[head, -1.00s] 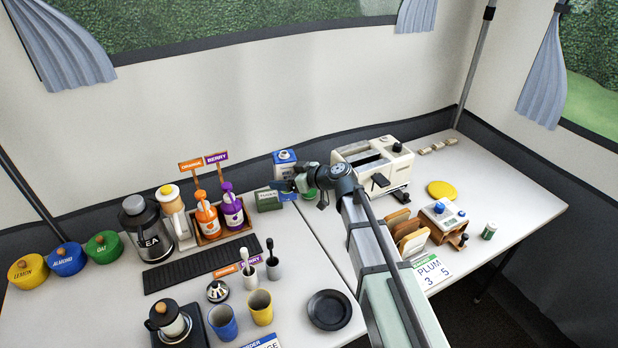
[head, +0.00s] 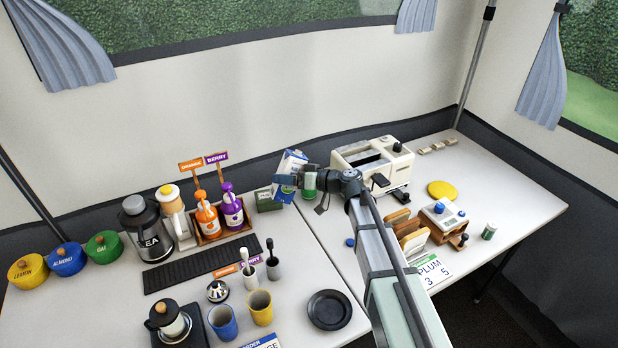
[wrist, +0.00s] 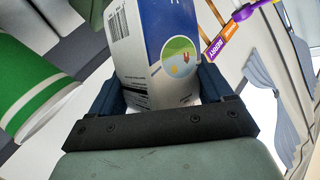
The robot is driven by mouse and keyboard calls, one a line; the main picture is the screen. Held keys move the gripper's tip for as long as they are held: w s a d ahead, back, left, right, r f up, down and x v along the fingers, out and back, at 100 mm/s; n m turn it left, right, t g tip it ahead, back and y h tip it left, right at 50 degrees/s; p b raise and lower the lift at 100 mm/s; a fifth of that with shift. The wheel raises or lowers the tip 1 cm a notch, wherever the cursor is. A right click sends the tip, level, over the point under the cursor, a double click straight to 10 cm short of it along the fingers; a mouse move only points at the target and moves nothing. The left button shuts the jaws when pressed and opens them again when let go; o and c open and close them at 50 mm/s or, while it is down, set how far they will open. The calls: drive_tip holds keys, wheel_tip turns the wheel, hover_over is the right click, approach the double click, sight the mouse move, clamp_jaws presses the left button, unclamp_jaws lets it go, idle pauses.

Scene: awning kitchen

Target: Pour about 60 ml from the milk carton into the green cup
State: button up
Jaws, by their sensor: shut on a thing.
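The blue and white milk carton (head: 293,162) is tilted, its top leaning to the right in the head view. My gripper (head: 287,181) is shut on it and holds it at the back of the tables. In the wrist view the carton (wrist: 165,45) sits between the two jaws (wrist: 155,95). A green cup (head: 309,183) is just right of the carton, partly hidden by my wrist. In the wrist view a green and white striped cylinder (wrist: 32,88), apparently this cup, stands left of the jaws. Its inside and any milk flow are not visible.
A green box (head: 266,200) and a rack with orange and purple bottles (head: 220,214) stand to the left. A white toaster (head: 375,164) is close on the right. A black plate (head: 329,309) is in front.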

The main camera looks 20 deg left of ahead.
drive_tip(key=shift+w+f+m, duration=0.1)
drive_tip(key=shift+m, duration=0.4)
drive_tip(key=shift+f+m+g+y, duration=0.1)
drive_tip(key=shift+m+g+y, duration=0.2)
drive_tip(key=shift+m+y, duration=0.2)
drive_tip(key=shift+s+a+f+m+y, duration=0.2)
drive_tip(key=shift+s+m+y, duration=0.25)
drive_tip(key=shift+m, duration=0.25)
drive_tip(key=m, duration=0.1)
drive_tip(key=s+f+m+y, duration=0.1)
drive_tip(key=m, duration=0.1)
drive_tip(key=shift+a+y, duration=0.2)
drive_tip(key=shift+y, duration=0.05)
drive_tip(key=shift+w+d+r+m+y, duration=0.2)
drive_tip(key=shift+w+r+m+y, duration=0.2)
drive_tip(key=shift+r+m, duration=0.45)
drive_tip(key=shift+r+m+t+y, duration=0.4)
drive_tip(key=shift+r+m+t, duration=0.15)
drive_tip(key=shift+m, duration=0.6)
drive_tip(key=shift+w+f+m+t+y, duration=0.15)
drive_tip(key=shift+m+t+y, duration=0.2)
drive_tip(key=shift+m, duration=0.65)
drive_tip(key=shift+d+r+m, duration=0.1)
drive_tip(key=shift+r+m, duration=0.1)
drive_tip(key=shift+m, duration=0.1)
drive_tip(key=shift+r, duration=0.1)
